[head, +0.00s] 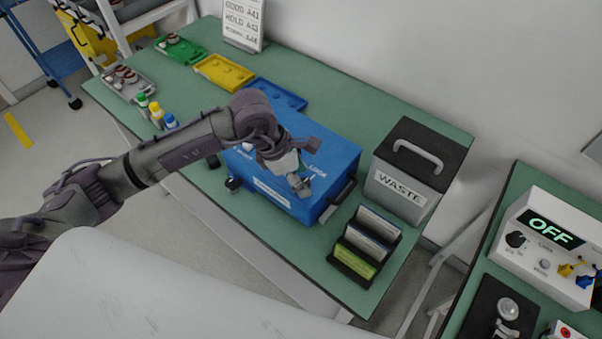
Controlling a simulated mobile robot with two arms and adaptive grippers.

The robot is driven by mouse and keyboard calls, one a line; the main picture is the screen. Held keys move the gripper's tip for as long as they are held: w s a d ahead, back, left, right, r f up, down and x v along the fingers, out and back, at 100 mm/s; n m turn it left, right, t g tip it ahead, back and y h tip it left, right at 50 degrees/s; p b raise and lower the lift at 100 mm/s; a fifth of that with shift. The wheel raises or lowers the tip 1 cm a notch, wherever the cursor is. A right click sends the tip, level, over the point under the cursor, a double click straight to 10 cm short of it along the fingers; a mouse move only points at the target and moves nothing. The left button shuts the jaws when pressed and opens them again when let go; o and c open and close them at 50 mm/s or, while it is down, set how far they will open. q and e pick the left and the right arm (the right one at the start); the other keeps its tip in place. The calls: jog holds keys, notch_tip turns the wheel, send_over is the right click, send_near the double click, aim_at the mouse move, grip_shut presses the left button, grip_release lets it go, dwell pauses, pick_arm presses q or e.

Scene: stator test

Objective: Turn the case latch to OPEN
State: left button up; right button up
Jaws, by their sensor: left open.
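The blue case (335,156) sits closed on the green table, with a white label on its front and a dark handle at its right end. White lettering reading "LOCK" shows on its lid. My left gripper (302,182) is over the lid, beside the lettering, and points down and to the right. It is open. The gripper and wrist cover the middle of the lid, so I cannot make out the latch or how it is turned. I cannot tell whether the fingers touch anything. My right gripper is not in view.
A grey waste bin (406,195) and a card holder (352,264) stand right of the case. Green (190,54), yellow (224,63) and blue (287,99) trays lie behind it. Small bottles (156,110) stand left. A device reading "OFF" (537,265) is on another bench.

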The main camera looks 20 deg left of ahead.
pick_arm(q)
jog(key=shift+f, duration=0.15)
grip_shut()
